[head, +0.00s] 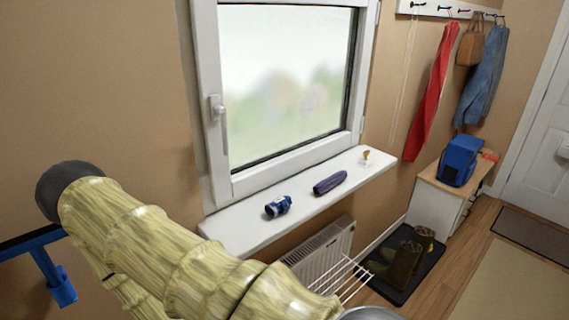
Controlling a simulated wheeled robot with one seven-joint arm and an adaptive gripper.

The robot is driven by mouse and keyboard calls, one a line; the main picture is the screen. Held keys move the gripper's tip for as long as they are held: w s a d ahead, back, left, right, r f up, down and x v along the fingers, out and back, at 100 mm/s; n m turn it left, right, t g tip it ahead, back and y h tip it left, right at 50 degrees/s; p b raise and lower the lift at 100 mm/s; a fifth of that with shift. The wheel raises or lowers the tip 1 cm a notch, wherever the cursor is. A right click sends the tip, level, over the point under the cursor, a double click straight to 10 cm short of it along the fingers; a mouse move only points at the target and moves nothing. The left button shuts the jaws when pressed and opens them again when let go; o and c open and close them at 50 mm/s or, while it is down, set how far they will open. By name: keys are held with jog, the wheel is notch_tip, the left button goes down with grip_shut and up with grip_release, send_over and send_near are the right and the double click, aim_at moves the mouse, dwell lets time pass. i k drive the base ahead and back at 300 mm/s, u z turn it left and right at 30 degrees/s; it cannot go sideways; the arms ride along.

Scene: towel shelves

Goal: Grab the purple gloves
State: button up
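A dark purple, elongated bundle (330,182) lies on the white window sill (235,234), near its middle. It looks like the purple gloves, folded or laid together, but it is too small to make out fingers. My arm, with a wood-like pattern, fills the lower left of the head view. My gripper cannot be made out in this view, so its opening and contents are hidden. No part of my arm touches the purple bundle.
A blue and white item (277,206) lies left of the bundle. A small white and tan item (365,158) stands at the sill's right end. A radiator (325,250) and wire rack (345,279) are below. A blue bag (459,160) sits on a cabinet at right.

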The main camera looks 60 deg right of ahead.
aim_at(325, 185)
jog(key=u, duration=0.05)
jog(key=k, duration=1.1)
jog(key=z, duration=1.4)
jog(key=i, duration=0.5)
